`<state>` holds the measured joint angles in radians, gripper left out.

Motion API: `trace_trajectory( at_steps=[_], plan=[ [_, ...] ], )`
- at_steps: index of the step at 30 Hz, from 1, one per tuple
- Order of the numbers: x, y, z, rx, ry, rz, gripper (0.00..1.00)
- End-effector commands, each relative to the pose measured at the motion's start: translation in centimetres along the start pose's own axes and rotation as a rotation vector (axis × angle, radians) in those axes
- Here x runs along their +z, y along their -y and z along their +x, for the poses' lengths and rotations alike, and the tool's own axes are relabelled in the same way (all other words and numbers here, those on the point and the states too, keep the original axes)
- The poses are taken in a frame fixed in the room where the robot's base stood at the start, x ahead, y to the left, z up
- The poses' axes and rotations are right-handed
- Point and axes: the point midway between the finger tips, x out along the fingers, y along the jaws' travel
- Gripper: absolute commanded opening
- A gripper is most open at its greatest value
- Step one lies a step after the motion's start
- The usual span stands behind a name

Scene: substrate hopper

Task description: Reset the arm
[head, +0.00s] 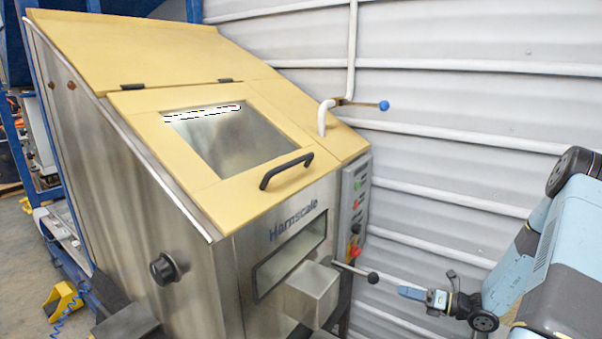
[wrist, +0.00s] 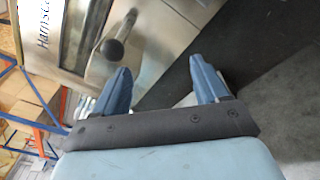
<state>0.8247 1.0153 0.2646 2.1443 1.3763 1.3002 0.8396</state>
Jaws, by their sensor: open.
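My gripper (head: 412,293) is at the lower right in the head view, at the end of my blue and grey arm. It is near the black ball knob (head: 373,277) of a lever at the front of the hopper, apart from it in that view. In the wrist view my gripper (wrist: 161,66) shows two blue fingers spread apart with nothing between them. The black knob (wrist: 112,49) lies beyond the left finger. The steel hopper (head: 150,190) has a yellow top, a window and a closed-looking hatch with a black handle (head: 287,171).
A control panel (head: 354,205) with buttons is on the hopper's right side. A valve with a blue knob (head: 384,106) sits on a white pipe by the corrugated wall (head: 470,130). A steel chute (head: 312,294) juts out at the front. A yellow item (head: 63,301) is on the floor.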

Motion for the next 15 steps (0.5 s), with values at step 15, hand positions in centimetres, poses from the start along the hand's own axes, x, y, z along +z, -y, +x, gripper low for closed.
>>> trace_trajectory(
  at_steps=[15],
  plan=[
    [3.0,-8.6,2.1,0.095,-0.332,-0.388,0.73]
  ],
)
